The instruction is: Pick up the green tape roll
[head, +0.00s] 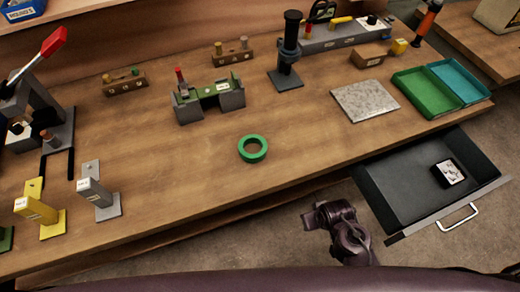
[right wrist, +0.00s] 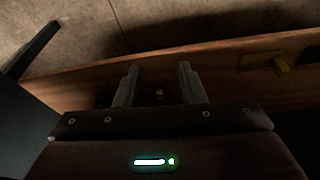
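The green tape roll (head: 253,149) lies flat on the wooden workbench (head: 290,190), near its front edge in the middle of the head view. Nothing touches it. The right wrist view does not clearly show it. My right gripper (right wrist: 157,70) shows there with its two fingers apart and nothing between them, facing the bench's wooden edge. In the head view, a dark joint of my own arm is in front of the bench, to the lower right of the roll. My left gripper is in neither view.
A grey clamp block with a green strip (head: 208,98) stands behind the roll. A grey plate (head: 365,101) and a green tray (head: 422,92) lie to the right. An open drawer (head: 410,190) juts out at front right. The bench around the roll is clear.

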